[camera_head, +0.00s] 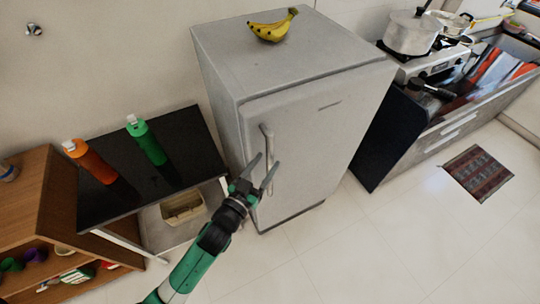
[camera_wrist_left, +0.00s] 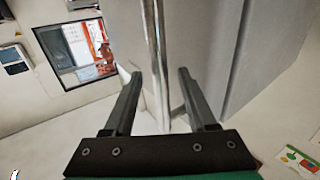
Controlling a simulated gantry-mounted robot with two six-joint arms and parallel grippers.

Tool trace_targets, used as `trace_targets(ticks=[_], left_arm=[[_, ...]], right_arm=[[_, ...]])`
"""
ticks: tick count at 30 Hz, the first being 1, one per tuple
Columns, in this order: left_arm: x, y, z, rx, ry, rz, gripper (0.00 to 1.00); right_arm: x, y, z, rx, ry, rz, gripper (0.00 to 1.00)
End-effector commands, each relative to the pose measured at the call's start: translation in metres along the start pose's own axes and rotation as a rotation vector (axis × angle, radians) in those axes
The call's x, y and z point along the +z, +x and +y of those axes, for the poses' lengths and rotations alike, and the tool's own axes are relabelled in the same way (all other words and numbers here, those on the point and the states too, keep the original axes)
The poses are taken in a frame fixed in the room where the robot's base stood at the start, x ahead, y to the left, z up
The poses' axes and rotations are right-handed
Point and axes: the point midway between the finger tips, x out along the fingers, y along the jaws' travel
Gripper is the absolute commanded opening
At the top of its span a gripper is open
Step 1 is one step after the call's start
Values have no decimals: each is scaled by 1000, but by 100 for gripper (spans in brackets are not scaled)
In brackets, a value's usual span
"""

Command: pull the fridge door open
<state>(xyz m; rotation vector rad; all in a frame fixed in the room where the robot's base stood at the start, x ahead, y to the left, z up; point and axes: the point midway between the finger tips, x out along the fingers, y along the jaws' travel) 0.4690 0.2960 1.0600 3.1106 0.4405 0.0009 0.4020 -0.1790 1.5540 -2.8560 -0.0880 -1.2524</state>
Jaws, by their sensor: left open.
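The grey fridge (camera_head: 320,130) stands upright against the wall in the head view, and its door (camera_head: 325,145) looks shut. A vertical metal handle (camera_head: 266,138) runs down the door's left side. In the left wrist view the handle (camera_wrist_left: 153,50) is a shiny upright bar. My left gripper (camera_head: 267,160) is open at the lower half of the handle. In the left wrist view the handle runs between the open fingers (camera_wrist_left: 159,72), with clear space on both sides. My right gripper is not in view.
Bananas (camera_head: 272,26) lie on top of the fridge. A black table (camera_head: 150,180) with a green bottle (camera_head: 146,140) and an orange bottle (camera_head: 90,162) stands to the left. A counter with a stove and pot (camera_head: 411,33) is to the right. The floor (camera_head: 330,250) before the fridge is clear.

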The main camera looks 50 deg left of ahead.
Motion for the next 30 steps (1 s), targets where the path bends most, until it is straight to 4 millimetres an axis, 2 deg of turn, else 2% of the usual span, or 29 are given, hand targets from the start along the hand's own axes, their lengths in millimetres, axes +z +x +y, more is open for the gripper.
trace_targets(ticks=[3, 6, 14, 17, 24, 30], left_arm=[[0, 19, 0, 0, 0, 0, 57], [0, 27, 0, 0, 0, 0, 57], [1, 30, 0, 0, 0, -1, 57], [1, 29, 0, 0, 0, -1, 43], [0, 29, 0, 0, 0, -1, 0], [0, 29, 0, 0, 0, 0, 0]], right_arm=[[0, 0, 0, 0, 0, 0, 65], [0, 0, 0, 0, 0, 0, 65], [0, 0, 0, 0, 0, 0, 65], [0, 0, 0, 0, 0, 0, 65], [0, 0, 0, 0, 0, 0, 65], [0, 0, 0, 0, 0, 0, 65]])
